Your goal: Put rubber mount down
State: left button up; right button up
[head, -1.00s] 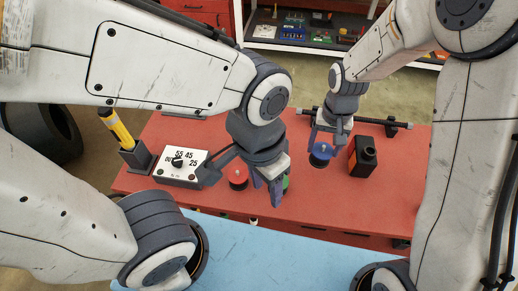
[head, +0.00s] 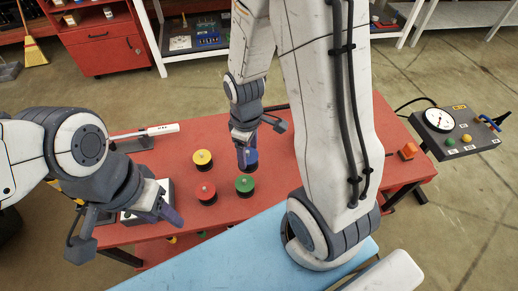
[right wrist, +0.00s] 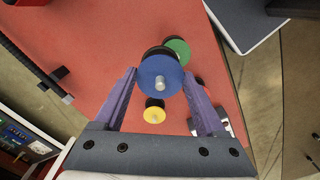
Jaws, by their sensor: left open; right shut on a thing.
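The blue-topped rubber mount (head: 251,157) is between the fingers of my right gripper (head: 244,160), which is shut on it. In the right wrist view the blue mount (right wrist: 160,72) faces the camera with its metal stud, gripped at its sides. I cannot tell whether its underside touches the red table (head: 240,212). A yellow mount (head: 203,158), a red mount (head: 206,192) and a green mount (head: 244,184) stand close by on the table. My left gripper (head: 168,208) is open and empty over the table's left part, left of the red mount.
A white-faced box (head: 130,217) sits partly hidden by my left gripper. A light bar-like tool (head: 150,132) lies at the table's back left. A gauge panel (head: 455,130) stands off the right end. A pale blue surface (head: 235,258) lies in front. My right arm hides the table's right-middle part.

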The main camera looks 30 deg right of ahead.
jog(key=shift+s+d+r+n, duration=0.2)
jog(key=shift+s+d+n, duration=0.1)
jog(key=shift+s+d, duration=0.15)
jog(key=shift+d+f, duration=0.1)
jog(key=shift+d, duration=0.05)
jog(key=shift+n, duration=0.3)
jog(key=shift+w+a+f+b, duration=0.2)
jog(key=shift+w+f+b, duration=0.1)
jog(key=shift+w+f, duration=5.25)
jog(key=o, duration=1.6)
jog(key=shift+c, duration=0.2)
